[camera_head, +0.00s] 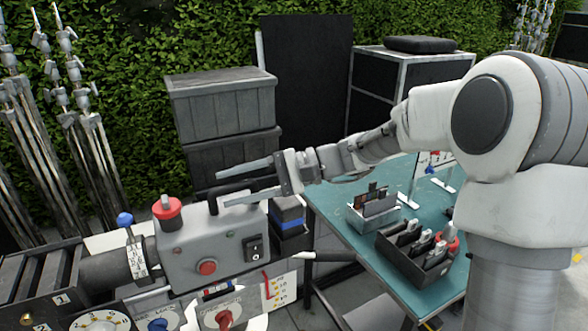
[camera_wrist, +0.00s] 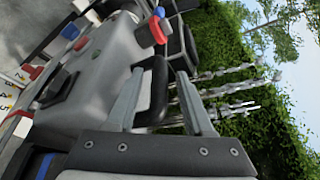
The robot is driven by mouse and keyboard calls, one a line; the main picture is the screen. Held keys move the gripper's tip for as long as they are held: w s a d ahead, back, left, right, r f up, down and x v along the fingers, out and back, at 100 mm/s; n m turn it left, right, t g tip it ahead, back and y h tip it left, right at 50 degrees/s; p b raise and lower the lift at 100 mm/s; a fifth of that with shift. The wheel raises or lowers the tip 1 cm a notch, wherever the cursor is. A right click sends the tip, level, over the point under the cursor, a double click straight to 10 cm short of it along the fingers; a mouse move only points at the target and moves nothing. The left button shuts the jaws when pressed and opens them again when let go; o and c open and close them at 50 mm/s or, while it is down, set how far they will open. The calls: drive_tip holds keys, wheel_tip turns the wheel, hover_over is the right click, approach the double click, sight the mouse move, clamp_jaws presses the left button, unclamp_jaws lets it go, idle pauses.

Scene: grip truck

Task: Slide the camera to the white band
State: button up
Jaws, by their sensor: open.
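The camera (camera_head: 205,252) is a grey box with a dark lens at its left, a red knob on top and a black top handle (camera_head: 213,197). A pale marked ring (camera_head: 137,258) sits around the lens; I cannot tell whether it is the white band. My gripper (camera_head: 225,188) is open at the handle, with one finger on each side of it in the picture. In the wrist view the black handle (camera_wrist: 155,88) shows between the two spread fingers (camera_wrist: 160,73), and the camera body (camera_wrist: 105,75) lies to the left. Contact with the handle cannot be told.
A panel with dials (camera_head: 160,318) lies in front of the camera. A teal table (camera_head: 400,285) with a black holder (camera_head: 415,260) of small items stands to the right. Grey crates (camera_head: 222,105) are stacked behind, and metal stands (camera_head: 90,120) stand at the left.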

drive_tip(key=v, duration=1.6)
drive_tip(key=shift+d+b, duration=0.35)
drive_tip(key=shift+d, duration=0.05)
drive_tip(key=shift+r, duration=0.1)
